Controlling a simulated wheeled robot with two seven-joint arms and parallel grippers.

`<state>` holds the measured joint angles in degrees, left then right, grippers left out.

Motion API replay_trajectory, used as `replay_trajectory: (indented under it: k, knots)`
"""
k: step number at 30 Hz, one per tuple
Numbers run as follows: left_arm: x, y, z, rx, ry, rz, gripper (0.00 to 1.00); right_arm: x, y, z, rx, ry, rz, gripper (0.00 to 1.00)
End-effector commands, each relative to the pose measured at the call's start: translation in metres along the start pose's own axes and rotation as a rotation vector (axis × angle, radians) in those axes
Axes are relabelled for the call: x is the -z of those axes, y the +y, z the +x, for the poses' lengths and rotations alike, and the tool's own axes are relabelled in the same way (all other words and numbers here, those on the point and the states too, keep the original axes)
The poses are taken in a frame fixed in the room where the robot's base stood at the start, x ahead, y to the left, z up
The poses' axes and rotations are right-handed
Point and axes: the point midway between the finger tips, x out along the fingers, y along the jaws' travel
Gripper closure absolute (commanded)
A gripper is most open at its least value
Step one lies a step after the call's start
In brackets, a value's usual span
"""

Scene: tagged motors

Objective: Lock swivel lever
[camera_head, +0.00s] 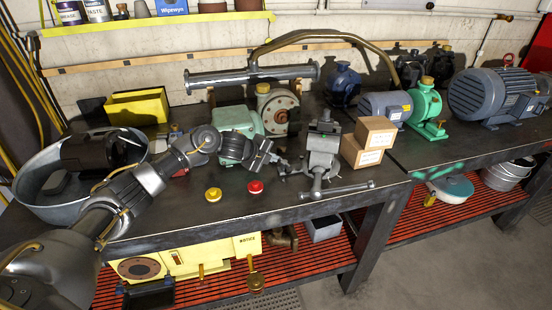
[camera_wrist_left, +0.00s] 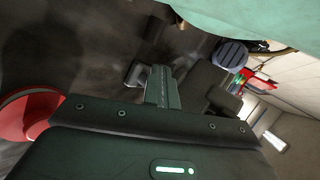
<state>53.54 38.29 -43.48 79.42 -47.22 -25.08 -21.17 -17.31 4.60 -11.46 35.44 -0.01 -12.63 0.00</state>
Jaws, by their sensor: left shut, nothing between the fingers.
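A grey bench vise (camera_head: 323,150) stands near the front edge of the bench, with its long handle bar (camera_head: 340,190) across its front. Small lever-like parts show low on its left side, but I cannot single out the swivel lever. My left gripper (camera_head: 277,167) is shut and empty, just left of the vise base. At this size I cannot tell whether it touches the vise. In the left wrist view the dark gripper body (camera_wrist_left: 150,140) fills the bottom. My right gripper is out of view.
A red button (camera_head: 255,187) and a yellow one (camera_head: 213,194) sit on the bench below my left wrist. A green gearbox (camera_head: 236,120) stands behind the gripper. Cardboard boxes (camera_head: 368,140) stand close right of the vise. The bench front is clear farther right.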

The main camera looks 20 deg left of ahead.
Motion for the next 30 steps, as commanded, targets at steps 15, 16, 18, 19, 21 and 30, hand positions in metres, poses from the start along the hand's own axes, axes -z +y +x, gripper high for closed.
replay_trajectory:
  k: [15,16,18,19,21,30]
  knots:
    - [-0.0039,0.0027,-0.0022,-0.001,-0.005,-0.004,1.00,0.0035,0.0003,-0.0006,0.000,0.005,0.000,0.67]
    - [-0.0040,0.0028,-0.0023,-0.001,-0.005,-0.005,1.00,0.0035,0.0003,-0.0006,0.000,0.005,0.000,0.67]
    - [-0.0041,0.0028,-0.0024,-0.001,-0.006,-0.005,1.00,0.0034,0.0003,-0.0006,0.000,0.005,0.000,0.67]
    - [-0.0042,0.0028,-0.0024,-0.001,-0.006,-0.005,1.00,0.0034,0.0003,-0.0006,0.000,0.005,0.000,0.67]
    - [-0.0041,0.0027,-0.0024,-0.001,-0.006,-0.005,1.00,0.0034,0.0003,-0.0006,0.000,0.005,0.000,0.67]
    - [-0.0053,0.0025,-0.0063,-0.001,-0.004,-0.003,1.00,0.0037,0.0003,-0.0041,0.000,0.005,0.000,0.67]
